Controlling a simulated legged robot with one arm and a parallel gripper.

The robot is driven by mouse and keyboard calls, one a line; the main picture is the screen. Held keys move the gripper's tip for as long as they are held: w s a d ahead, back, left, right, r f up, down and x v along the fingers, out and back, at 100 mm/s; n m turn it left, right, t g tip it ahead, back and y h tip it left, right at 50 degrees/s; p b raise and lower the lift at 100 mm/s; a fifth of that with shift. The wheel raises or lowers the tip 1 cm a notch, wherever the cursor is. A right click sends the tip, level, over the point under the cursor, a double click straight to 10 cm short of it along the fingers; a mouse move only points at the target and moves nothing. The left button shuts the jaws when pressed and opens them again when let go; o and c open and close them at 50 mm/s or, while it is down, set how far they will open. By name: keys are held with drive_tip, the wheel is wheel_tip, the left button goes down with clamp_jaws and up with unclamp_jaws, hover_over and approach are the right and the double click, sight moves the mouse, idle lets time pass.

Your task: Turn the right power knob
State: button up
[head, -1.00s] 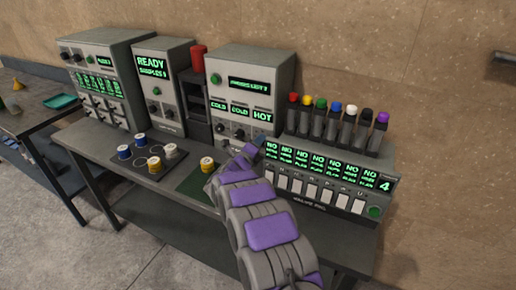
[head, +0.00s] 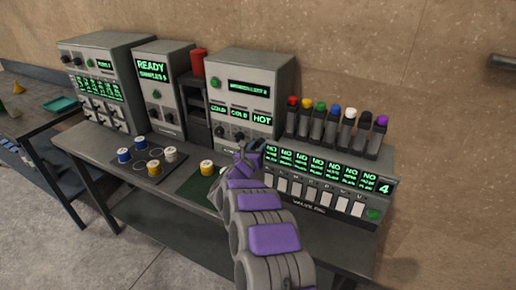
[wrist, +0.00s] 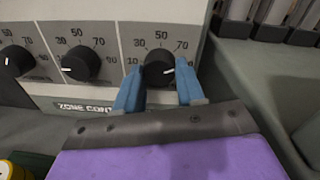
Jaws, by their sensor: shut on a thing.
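The right power knob (wrist: 158,72) is a black dial on the grey control box, with a scale marked 30, 50 and 70 around it in the wrist view. My gripper (wrist: 160,85) has its blue fingers on either side of this knob and is shut on it.
A valve panel (head: 325,182) with several colored-top bottles (head: 335,117) stands close on the right. Several spools (head: 140,143) sit on the table at left, and a yellow one (head: 206,168) lies on a green mat just left of my arm.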

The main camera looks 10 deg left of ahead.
drive_tip(key=m, duration=0.4)
drive_tip(key=shift+a+f+m, duration=0.1)
drive_tip(key=shift+f+m, duration=0.15)
drive_tip(key=shift+m, duration=0.05)
idle(0.5)
drive_tip(key=o, duration=0.6)
drive_tip(key=shift+r, duration=0.1)
drive_tip(key=o, duration=0.3)
drive_tip(key=shift+w, duration=0.15)
drive_tip(key=shift+o, duration=0.7)
drive_tip(key=shift+a, duration=0.1)
drive_tip(key=p+v, duration=0.2)
drive_tip(key=v, duration=1.5)
drive_tip(key=shift+s+f, duration=0.2)
drive_tip(key=shift+s, duration=0.05)
drive_tip(key=shift+c, duration=0.2)
